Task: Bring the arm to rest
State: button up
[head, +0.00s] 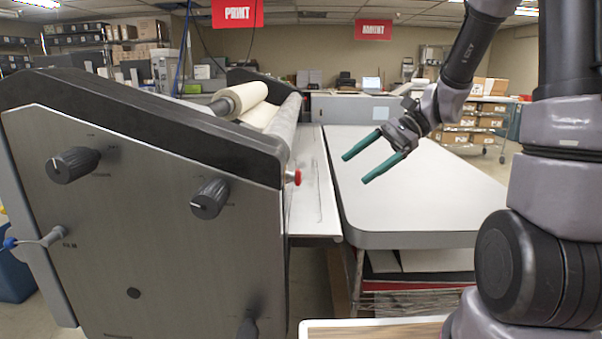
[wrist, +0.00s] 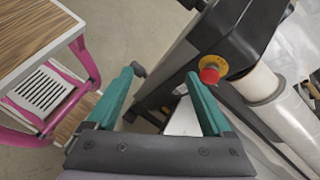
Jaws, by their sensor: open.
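My gripper (head: 369,160) has two teal fingers and is open and empty. In the head view it hangs above the grey-white table (head: 440,185), to the right of the laminator (head: 150,210). In the wrist view its two fingers (wrist: 160,75) stand wide apart with nothing between them. My arm comes in from the right side of the head view and bends down to the gripper.
The laminator has black knobs, rollers (head: 240,98) and a red stop button (head: 297,177), also in the wrist view (wrist: 209,74). A wood-topped cart with a pink frame (wrist: 40,35) is at the wrist view's left. Shelves with boxes (head: 480,125) stand behind.

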jog(key=s+d+r+n+t+h, duration=0.6)
jog(key=s+d+r+t+h, duration=0.3)
jog(key=r, duration=0.3)
jog(key=shift+s+d+r+n+t, duration=0.3)
jog(key=shift+d+r, duration=0.1)
jog(key=shift+d, duration=0.4)
